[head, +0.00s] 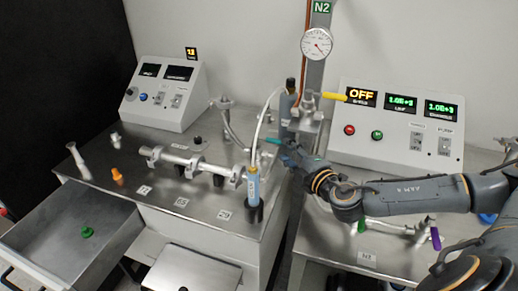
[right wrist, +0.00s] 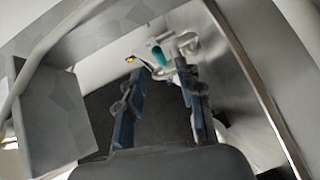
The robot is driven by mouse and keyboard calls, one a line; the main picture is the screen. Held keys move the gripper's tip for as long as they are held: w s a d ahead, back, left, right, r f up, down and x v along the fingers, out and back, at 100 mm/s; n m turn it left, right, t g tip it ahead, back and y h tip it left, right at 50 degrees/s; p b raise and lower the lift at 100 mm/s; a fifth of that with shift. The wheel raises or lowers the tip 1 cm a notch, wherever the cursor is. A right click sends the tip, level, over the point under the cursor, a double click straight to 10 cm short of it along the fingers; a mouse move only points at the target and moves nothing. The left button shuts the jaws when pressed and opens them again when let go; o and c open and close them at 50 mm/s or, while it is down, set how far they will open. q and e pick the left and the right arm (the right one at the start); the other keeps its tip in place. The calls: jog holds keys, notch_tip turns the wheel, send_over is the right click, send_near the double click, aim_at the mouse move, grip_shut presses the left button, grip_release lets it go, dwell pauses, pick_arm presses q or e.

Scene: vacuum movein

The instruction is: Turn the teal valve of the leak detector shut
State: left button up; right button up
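A small teal handle (head: 272,141), apparently the valve's, shows in the head view near the middle, just left of my right gripper's tip. In the right wrist view the teal handle (right wrist: 158,56) lies at the far end of the fingers, between them in the picture, beside pale metal fittings. My right gripper (head: 284,149) reaches in from the right, across the gap between the benches. In the wrist view its two fingers (right wrist: 162,70) stand apart with nothing clearly held; whether they touch the handle cannot be told. The valve body is mostly hidden. My left gripper is out of view.
A light-blue cylinder (head: 253,185) with a hose stands close left of the gripper. Green (head: 361,226) and purple (head: 436,238) handles lie on the right bench. An open drawer (head: 60,245) juts out at left.

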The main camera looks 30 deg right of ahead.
aim_at(277, 143)
jog(key=w, duration=0.1)
jog(key=w+p, duration=0.1)
jog(key=w, duration=0.1)
jog(key=shift+w+d, duration=0.2)
jog(key=shift+d, duration=0.05)
jog(key=w, duration=0.1)
jog(key=w+p, duration=0.1)
jog(key=w, duration=0.1)
jog(key=shift+w+d+f, duration=0.1)
jog(key=shift+w+f, duration=0.05)
jog(key=shift+f, duration=0.2)
jog(key=shift+w+f, duration=0.15)
jog(key=shift+w, duration=0.15)
grip_shut()
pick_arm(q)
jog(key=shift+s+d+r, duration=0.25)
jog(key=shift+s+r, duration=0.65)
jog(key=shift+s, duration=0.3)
